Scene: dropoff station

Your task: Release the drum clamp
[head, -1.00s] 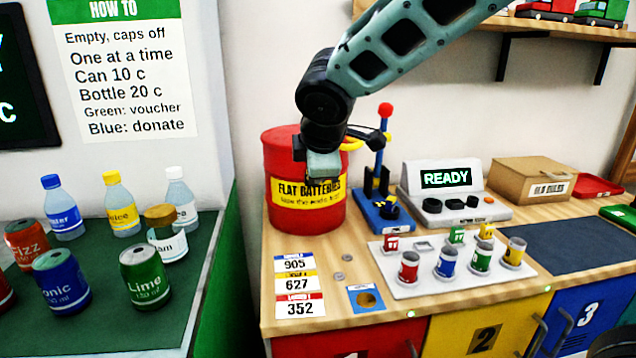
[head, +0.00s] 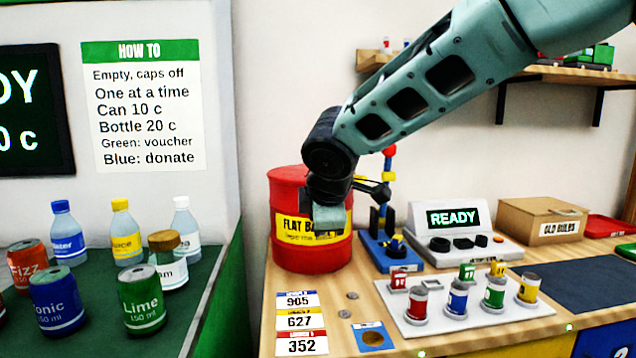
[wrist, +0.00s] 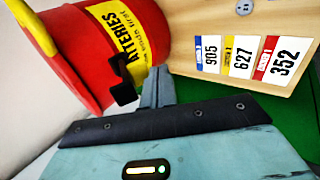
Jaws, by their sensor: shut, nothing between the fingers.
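The red drum (head: 295,254) stands upright on the wooden counter, with a yellow flat batteries label. It also shows tilted in the wrist view (wrist: 82,78), with a yellow piece (wrist: 32,27) at its rim. Right of it stands a blue-based fixture (head: 420,262) with an upright blue post and a red ball (head: 390,150) on top. I cannot tell which part is the drum clamp.
A console reading READY (head: 455,218) and a cardboard box (head: 525,222) stand to the right. A white tray (head: 445,325) holds several small coloured cans. Number cards (head: 301,320) lie in front of the drum. Bottles and cans stand on the green counter (head: 195,303) at left.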

